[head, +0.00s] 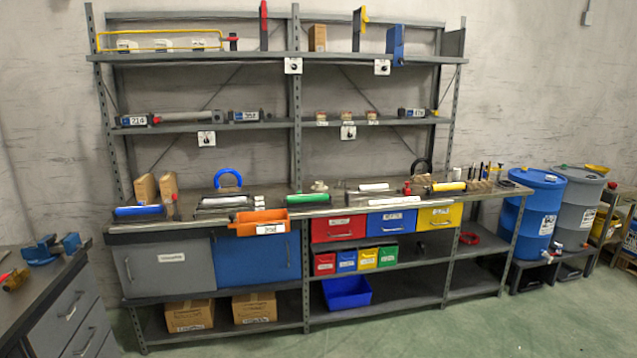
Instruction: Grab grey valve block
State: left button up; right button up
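Several small grey block-like parts lie on the middle shelf of the rack in the head view. One grey block with a number label (133,121) is at the left end, beside a long grey cylinder (182,117). Another labelled grey block (244,116) is left of the middle post, and a third (411,113) is at the right end. I cannot tell which of them, if any, is the grey valve block. Neither of my grippers is in view.
A long grey workbench (340,208) stands below the rack with tools, rollers and an orange bin (262,219) on it. A second bench with a blue vise (42,250) is at the left. Blue (535,212) and grey drums stand right. Green floor (420,335) in front is clear.

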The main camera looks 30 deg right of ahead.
aim_at(218, 114)
jog(key=i, duration=0.25)
jog(key=z, duration=0.95)
jog(key=i, duration=1.7)
